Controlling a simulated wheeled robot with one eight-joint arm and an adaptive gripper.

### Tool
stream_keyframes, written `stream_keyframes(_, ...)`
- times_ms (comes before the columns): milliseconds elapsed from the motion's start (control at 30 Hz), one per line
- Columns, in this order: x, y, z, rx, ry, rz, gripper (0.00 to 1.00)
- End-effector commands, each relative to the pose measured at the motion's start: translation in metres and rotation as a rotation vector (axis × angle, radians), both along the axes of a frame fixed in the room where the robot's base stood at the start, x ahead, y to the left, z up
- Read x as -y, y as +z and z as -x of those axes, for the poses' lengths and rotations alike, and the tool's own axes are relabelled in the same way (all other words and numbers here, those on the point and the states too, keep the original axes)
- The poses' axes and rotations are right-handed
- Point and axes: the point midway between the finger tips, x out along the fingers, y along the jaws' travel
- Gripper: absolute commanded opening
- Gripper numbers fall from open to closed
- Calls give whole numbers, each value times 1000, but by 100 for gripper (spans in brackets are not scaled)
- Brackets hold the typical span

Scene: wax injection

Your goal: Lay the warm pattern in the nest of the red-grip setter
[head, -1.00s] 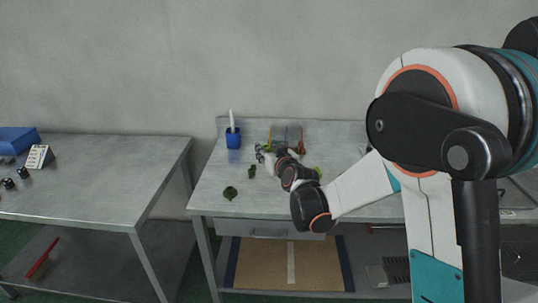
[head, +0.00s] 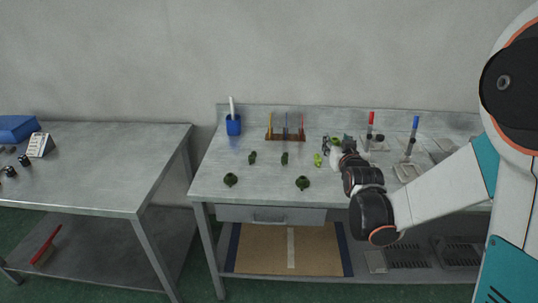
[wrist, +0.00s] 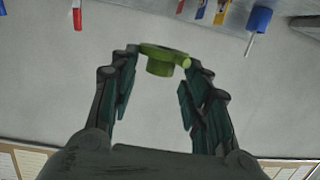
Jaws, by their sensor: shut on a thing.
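My gripper (head: 338,148) is shut on a green pattern (wrist: 163,63); the wrist view shows this ring-like piece between the fingertips. In the head view the held pattern (head: 336,141) is a small green spot above the right-hand table, left of the setters. The red-grip setter (head: 371,119) stands upright at the back, just right of my gripper, with a red top and dark lower part. Its nest cannot be made out, and my gripper is close in front of it. A blue-grip setter (head: 415,124) stands further right.
Dark green pieces (head: 231,180) (head: 303,183) and smaller ones (head: 252,158) (head: 284,158) lie on the table, with a brighter green one (head: 318,160). A rack (head: 285,137) of coloured sticks and a blue cup (head: 233,127) stand behind. A grey plate (head: 407,173) lies right.

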Motion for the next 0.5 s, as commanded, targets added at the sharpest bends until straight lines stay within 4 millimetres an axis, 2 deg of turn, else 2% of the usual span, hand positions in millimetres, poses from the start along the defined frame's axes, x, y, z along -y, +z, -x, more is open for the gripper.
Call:
stream_keyframes(167,-62,-2,-25,-4,101,-2,26)
stream_keyframes(300,-120,-4,-42,-4,194,-1,26)
stream_keyframes(400,-157,-5,-49,-3,250,-1,26)
stream_keyframes(500,-185,-5,-54,-2,294,-2,26)
